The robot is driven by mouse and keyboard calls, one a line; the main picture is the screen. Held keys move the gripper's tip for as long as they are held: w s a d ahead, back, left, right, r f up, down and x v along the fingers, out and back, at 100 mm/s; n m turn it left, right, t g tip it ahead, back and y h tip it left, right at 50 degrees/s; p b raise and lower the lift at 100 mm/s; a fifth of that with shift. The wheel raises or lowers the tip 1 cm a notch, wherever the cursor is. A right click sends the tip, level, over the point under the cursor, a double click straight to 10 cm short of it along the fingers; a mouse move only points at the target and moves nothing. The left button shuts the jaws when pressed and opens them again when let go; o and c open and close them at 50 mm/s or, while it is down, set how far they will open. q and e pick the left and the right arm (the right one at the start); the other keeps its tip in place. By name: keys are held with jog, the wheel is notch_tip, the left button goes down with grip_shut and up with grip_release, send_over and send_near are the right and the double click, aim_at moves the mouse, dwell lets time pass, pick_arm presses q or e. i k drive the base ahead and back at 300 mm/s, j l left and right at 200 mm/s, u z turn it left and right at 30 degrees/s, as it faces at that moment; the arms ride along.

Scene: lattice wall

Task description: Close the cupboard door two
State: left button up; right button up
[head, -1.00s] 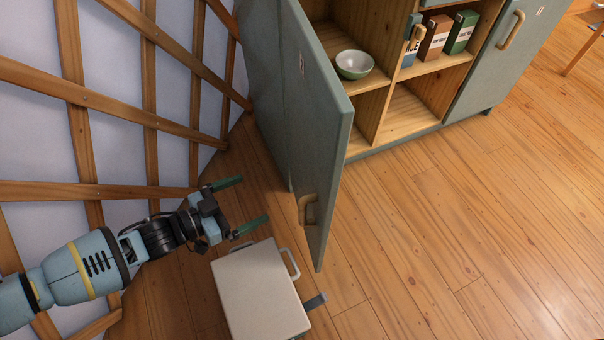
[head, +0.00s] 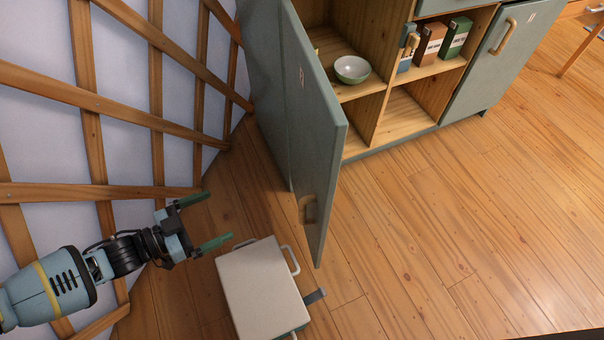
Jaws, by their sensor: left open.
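The cupboard door (head: 318,160) is grey-green and stands wide open, swung out toward me from the left of the cupboard (head: 402,142). A red mark shows near its top, too small to read. Its wooden handle (head: 308,208) is near the free edge. My left gripper (head: 219,219) is open and empty, left of the door and apart from it, its green fingers pointing right toward the door. My right gripper is not in view.
A pale box with handles (head: 262,284) is on the floor just below my left gripper. A lattice wall (head: 125,110) is close on the left. A bowl (head: 352,69) and several cartons (head: 430,45) sit on the shelves. The floor at right is clear.

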aim_at(318, 123)
jog(key=k+l, duration=0.1)
jog(key=l, duration=0.25)
jog(key=k+l, duration=0.1)
jog(key=l, duration=0.25)
jog(key=k+l, duration=0.1)
jog(key=l, duration=0.6)
jog(key=k, duration=0.05)
